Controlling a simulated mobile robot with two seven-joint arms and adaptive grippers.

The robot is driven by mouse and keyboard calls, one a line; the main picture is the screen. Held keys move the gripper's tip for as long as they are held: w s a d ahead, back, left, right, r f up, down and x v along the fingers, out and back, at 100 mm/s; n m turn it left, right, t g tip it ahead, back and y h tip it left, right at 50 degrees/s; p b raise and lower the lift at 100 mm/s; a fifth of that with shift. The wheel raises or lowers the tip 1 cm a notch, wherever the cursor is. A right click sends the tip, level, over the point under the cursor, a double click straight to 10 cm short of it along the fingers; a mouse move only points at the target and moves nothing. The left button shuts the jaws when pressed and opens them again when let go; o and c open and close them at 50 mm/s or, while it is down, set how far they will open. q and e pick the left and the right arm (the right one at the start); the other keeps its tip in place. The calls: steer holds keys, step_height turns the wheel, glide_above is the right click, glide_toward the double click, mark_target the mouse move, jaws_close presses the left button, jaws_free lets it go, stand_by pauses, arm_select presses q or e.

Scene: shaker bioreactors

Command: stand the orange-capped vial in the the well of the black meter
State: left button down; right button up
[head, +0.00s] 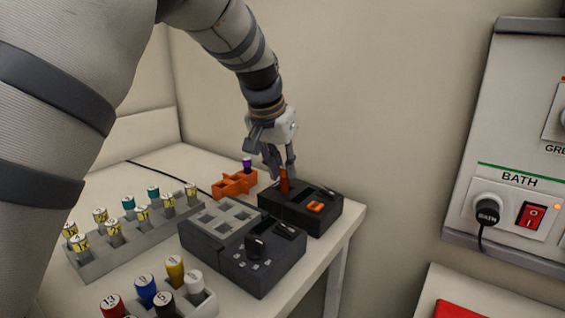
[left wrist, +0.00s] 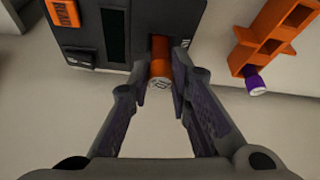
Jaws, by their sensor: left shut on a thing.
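The black meter (head: 322,222) sits near the back right corner of the table, with an orange button and a dark display. It also shows at the top of the left wrist view (left wrist: 88,22). My left gripper (head: 279,166) points down over the meter's left end. Its fingers (left wrist: 162,78) are shut on the orange-capped vial (left wrist: 159,62), one on each side. The vial (head: 284,182) looks upright at the meter's left end. Its lower end and the well are hidden, so I cannot tell how deep it sits. My right gripper is not in view.
An orange rack (head: 228,187) with a purple-capped vial (head: 247,164) stands left of the meter. A dark grey device (head: 222,247) with a black knob is in front. A grey rack (head: 92,268) holds several vials at left. The wall is close behind.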

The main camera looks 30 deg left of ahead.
mark_target(283, 168)
arm_select(q)
steer(key=shift+f, duration=0.7)
steer(key=c, duration=1.4)
jaws_free()
steer(key=shift+r, duration=0.1)
steer(key=shift+r, duration=3.4)
